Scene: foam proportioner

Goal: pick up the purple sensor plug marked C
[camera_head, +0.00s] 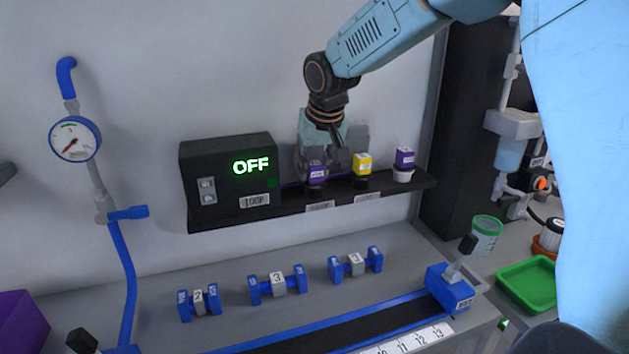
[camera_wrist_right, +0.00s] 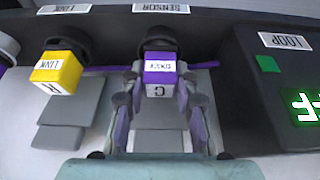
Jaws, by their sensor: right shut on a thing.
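The purple sensor plug marked C (camera_wrist_right: 159,78) is between the fingers of my right gripper (camera_wrist_right: 158,100) in the right wrist view. It sits at the dark round socket under the SENSOR label (camera_wrist_right: 161,8); I cannot tell whether it is clear of the socket. In the head view the purple plug (camera_head: 316,170) is at the shelf, just below my right gripper (camera_head: 325,163), which is shut on it. My left gripper is not in view.
A yellow plug (camera_head: 362,163) stands close beside it, and another purple plug (camera_head: 404,158) sits in a white holder farther right. A black box (camera_head: 228,170) reading OFF is at the left on the shelf (camera_head: 345,198). Blue numbered fittings (camera_head: 277,284) lie below.

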